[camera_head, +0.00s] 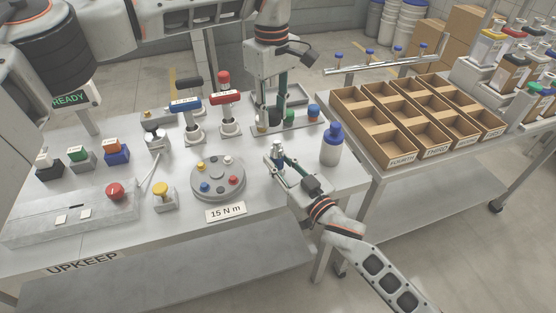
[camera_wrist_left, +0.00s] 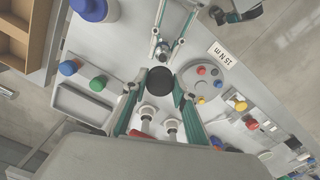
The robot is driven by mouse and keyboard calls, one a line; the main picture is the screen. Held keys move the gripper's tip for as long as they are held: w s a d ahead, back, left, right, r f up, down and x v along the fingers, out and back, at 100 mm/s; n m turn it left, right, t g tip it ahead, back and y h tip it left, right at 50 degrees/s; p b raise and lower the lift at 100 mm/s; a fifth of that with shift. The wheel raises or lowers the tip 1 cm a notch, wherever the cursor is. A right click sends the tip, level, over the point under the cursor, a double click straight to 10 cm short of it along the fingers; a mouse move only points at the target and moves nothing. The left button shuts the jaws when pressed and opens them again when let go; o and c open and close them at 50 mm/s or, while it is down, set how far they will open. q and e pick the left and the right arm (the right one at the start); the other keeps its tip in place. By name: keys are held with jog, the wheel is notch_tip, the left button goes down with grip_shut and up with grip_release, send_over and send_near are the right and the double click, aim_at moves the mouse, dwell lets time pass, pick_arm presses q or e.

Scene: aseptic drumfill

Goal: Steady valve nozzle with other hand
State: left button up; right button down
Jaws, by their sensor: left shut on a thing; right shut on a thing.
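The valve nozzle (camera_head: 277,150) is a small silver metal piece at the front middle of the bench, also in the left wrist view (camera_wrist_left: 162,50). My right gripper (camera_head: 279,158) reaches in from the lower right and is shut on it. My left gripper (camera_head: 270,120) points down above the back of the bench, behind the nozzle. In the left wrist view its teal fingers (camera_wrist_left: 156,88) are closed on a dark, round-ended thing (camera_wrist_left: 160,80). The lower part of that thing is hidden. My left gripper is apart from the nozzle.
Blue and red handled posts (camera_head: 229,118) stand behind. Cardboard bins (camera_head: 374,137) are on the right table. Bare bench lies in front.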

jog(key=shift+f, duration=0.45)
jog(key=c, duration=1.6)
grip_release()
jog(key=shift+c, duration=0.2)
pick_arm(q)
jog(key=w+a+r, duration=0.3)
jog(key=w, duration=0.2)
jog(key=shift+w+a, duration=0.15)
pick_arm(e)
jog(key=shift+r, duration=0.15)
jog(key=shift+r, duration=0.1)
jog(key=v, duration=1.2)
jog(key=shift+s, duration=0.1)
